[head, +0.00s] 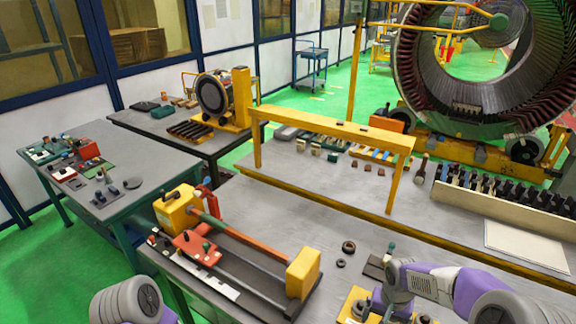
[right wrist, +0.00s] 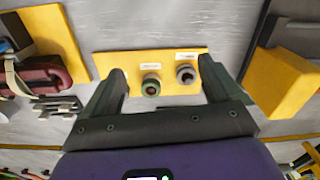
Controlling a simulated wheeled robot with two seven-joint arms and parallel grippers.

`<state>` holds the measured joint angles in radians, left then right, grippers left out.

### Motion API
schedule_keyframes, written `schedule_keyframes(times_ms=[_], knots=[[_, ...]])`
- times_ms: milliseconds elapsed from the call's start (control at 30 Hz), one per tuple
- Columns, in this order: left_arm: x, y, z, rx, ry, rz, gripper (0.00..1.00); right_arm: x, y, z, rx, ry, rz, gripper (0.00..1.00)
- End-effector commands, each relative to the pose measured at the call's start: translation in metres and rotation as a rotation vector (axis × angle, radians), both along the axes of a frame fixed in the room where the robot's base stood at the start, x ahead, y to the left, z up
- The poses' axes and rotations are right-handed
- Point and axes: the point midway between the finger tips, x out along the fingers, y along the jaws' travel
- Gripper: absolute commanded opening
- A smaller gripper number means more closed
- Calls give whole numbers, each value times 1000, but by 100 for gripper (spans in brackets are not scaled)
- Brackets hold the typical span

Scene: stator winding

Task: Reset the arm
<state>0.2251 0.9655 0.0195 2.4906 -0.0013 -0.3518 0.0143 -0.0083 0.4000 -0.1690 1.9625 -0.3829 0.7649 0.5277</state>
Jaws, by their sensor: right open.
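My right gripper (right wrist: 162,72) is open in the right wrist view. Its two dark fingers are spread with nothing between their tips. A yellow plate (right wrist: 118,64) with two round fittings, a green one (right wrist: 151,84) and a grey one (right wrist: 186,75), shows beyond and between the fingers. I cannot tell how far the gripper is from it. In the head view my right arm (head: 430,282) comes in from the lower right over the near bench. My left arm (head: 128,303) shows only as a grey joint at the bottom left; its gripper is out of view.
The near bench holds a yellow and red clamping fixture (head: 240,250) and dark rings (head: 348,247). Behind stand a yellow gantry frame (head: 330,130), a rack of black parts (head: 510,190) and a large stator (head: 470,70). A side table (head: 130,160) with tools is at left.

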Motion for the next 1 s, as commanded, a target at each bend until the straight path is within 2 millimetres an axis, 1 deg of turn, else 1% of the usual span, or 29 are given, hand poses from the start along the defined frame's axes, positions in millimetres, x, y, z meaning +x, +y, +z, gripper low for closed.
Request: schedule_keyframes(times_ms=[33,267,367,433,567,600,700,767,800,833,867,900,1000], knots=[[0,0,0,0,-1,0,51,-6,10,-18,24,15,22,91],[1,0,0,1,-3,0,51,-23,49,-75,126,5,93,91],[1,0,0,0,-2,0,51,-37,68,-103,175,0,119,91],[0,0,0,0,-1,-1,51,-50,83,-123,212,-5,136,91],[0,0,0,0,-1,-1,51,-85,113,-162,281,-18,156,91],[0,0,0,0,-1,-1,51,-98,122,-173,299,-22,159,91],[0,0,0,0,-1,-1,51,-131,142,-195,330,-36,163,91],[1,0,0,0,-2,0,51,-151,151,-204,340,-42,163,91],[1,0,0,0,-2,0,51,-164,156,-209,342,-44,163,91],[1,0,-3,0,-1,-1,51,-170,158,-214,342,-52,164,91],[1,0,-17,0,-3,0,51,-163,156,-227,337,-62,165,91],[1,0,-30,0,-2,0,51,-161,155,-239,336,-65,164,91],[0,0,-55,0,0,0,51,-160,155,-264,335,-65,164,91]])
